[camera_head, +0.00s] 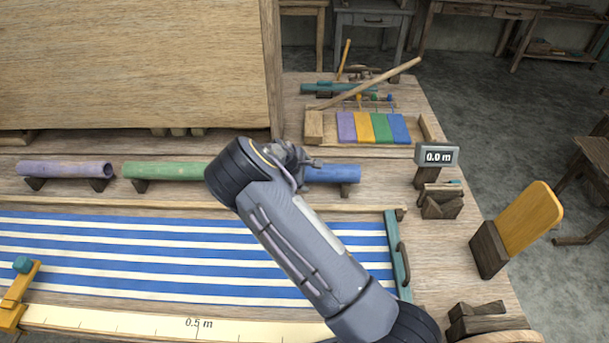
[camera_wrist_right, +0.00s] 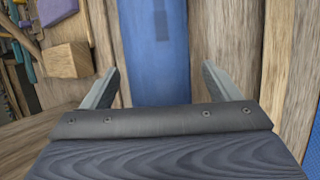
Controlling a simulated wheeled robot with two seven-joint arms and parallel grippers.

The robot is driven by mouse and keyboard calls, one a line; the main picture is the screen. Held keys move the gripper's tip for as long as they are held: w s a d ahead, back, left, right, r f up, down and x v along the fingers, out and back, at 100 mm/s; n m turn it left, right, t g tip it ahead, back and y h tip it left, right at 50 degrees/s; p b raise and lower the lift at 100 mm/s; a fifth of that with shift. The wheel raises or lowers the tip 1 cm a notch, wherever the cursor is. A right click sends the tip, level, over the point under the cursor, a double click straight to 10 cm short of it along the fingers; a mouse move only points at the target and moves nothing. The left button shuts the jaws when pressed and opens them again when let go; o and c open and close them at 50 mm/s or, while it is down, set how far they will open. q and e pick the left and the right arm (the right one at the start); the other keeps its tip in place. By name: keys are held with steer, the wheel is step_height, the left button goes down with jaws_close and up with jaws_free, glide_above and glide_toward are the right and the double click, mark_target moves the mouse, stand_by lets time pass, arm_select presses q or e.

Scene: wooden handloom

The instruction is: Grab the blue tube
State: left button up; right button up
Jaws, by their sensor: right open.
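The blue tube (camera_head: 335,173) lies on the loom behind the striped cloth, right of the green tube; its left part is hidden behind my right arm. My right gripper (camera_head: 288,160) is over the left part of the blue tube in the head view. In the right wrist view, the two fingers of my right gripper (camera_wrist_right: 162,82) are spread apart. The blue tube (camera_wrist_right: 155,45) runs up the picture between them, with a gap on both sides. Whether the fingertips reach down beside it is unclear. My left gripper is not in view.
A green tube (camera_head: 163,169) and a purple tube (camera_head: 65,169) lie in the same row on dark supports. A blue-striped cloth (camera_head: 180,250) lies in front. A tray of coloured blocks (camera_head: 428,127) and a small display (camera_head: 437,156) stand to the right.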

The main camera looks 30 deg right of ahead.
steer(key=c, duration=1.2)
steer(key=shift+r, duration=0.1)
steer(key=shift+c, duration=0.6)
steer(key=shift+r, duration=0.1)
